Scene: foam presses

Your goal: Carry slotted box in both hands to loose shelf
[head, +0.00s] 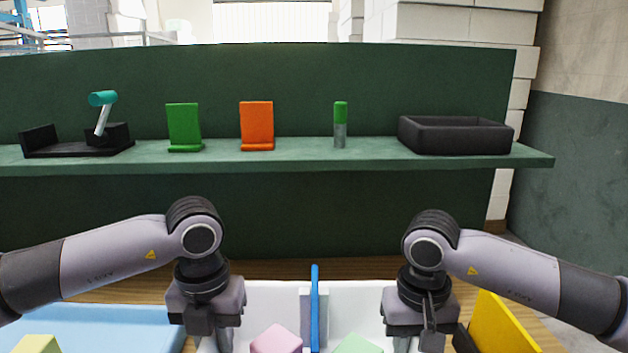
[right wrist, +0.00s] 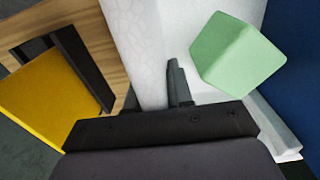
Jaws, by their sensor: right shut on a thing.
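The slotted box (head: 265,298) is white, with a blue divider (head: 315,305) standing upright in its middle. A pink block (head: 277,340) lies left of the divider and a pale green block (head: 358,345) right of it. My right gripper (head: 418,338) is shut on the box's right side; the white wall (right wrist: 132,40) and green block (right wrist: 238,52) show in the right wrist view. My left gripper (head: 210,338) is at the box's left side, its fingertips cut off or hidden. A green shelf (head: 300,163) runs across the back.
On the shelf stand a black stand with a teal-headed piece (head: 103,98), a green holder (head: 184,126), an orange holder (head: 257,125), a green-capped tube (head: 340,125) and a black bin (head: 455,135). A light blue tray (head: 110,325) lies left; a yellow panel (head: 500,325) stands right.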

